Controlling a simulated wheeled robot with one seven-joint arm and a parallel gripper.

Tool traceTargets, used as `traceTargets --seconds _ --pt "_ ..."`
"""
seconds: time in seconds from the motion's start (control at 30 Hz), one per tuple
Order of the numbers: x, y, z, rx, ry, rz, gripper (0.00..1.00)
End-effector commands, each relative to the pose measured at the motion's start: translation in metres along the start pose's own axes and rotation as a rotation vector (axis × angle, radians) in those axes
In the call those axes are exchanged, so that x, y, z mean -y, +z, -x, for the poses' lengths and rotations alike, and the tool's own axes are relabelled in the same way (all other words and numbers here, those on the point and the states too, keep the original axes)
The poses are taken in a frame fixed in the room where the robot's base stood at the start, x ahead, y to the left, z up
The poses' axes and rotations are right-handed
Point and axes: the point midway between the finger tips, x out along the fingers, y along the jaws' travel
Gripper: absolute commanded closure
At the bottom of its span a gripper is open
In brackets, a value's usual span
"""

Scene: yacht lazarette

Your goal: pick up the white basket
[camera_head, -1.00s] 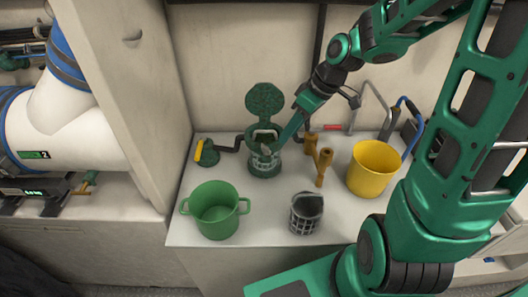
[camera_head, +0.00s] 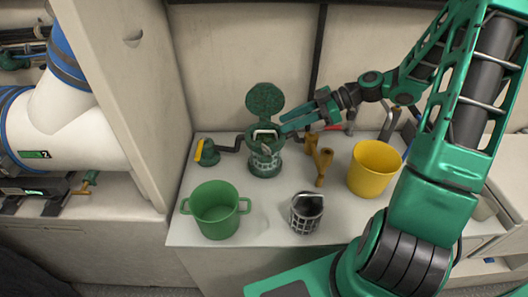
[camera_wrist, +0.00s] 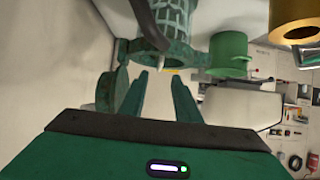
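A green strainer housing (camera_head: 265,168) stands at the middle of the counter with its round lid (camera_head: 265,99) swung up. A pale handle (camera_head: 265,132) shows at its mouth; it looks like part of the white basket, whose body is mostly hidden inside. My gripper (camera_head: 283,128) is at the right of this handle, pointing left. In the wrist view my gripper's two fingers (camera_wrist: 160,85) are apart with nothing seen between them. The lattice-sided green housing (camera_wrist: 172,20) is beyond the tips. I cannot tell whether a finger touches the handle.
A grey basket with a dark handle (camera_head: 305,214) stands at the counter's front. A green pot (camera_head: 215,210) is left of it, a yellow bucket (camera_head: 374,168) to the right. A brown forked piece (camera_head: 320,160) stands close right of the housing. A yellow-handled valve (camera_head: 207,152) is at left.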

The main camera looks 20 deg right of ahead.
Motion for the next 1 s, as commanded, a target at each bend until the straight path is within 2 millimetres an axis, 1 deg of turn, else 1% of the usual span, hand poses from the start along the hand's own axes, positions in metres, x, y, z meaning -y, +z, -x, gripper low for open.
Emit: traceTargets --seconds 0.03,0.13,0.2,0.37,0.43,0.6,0.7,0.83,1.0 --pt "0.001 0.0 -0.009 0.001 -0.004 -0.001 0.7" --pt "0.001 0.0 -0.023 0.001 -0.004 -0.002 0.7" --pt "0.001 0.0 -0.03 0.001 -0.003 -0.002 0.7" --pt "0.001 0.0 -0.038 0.002 -0.002 -0.002 0.7" --pt "0.0 0.001 -0.045 0.003 -0.002 -0.002 0.7" --pt "-0.001 0.001 -0.069 0.003 -0.005 -0.002 0.7" --pt "-0.002 0.001 -0.08 0.003 -0.003 -0.003 0.7" --pt "-0.002 0.002 -0.088 0.004 -0.001 -0.003 0.7" --pt "-0.002 0.002 -0.088 0.004 0.0 -0.003 0.7"
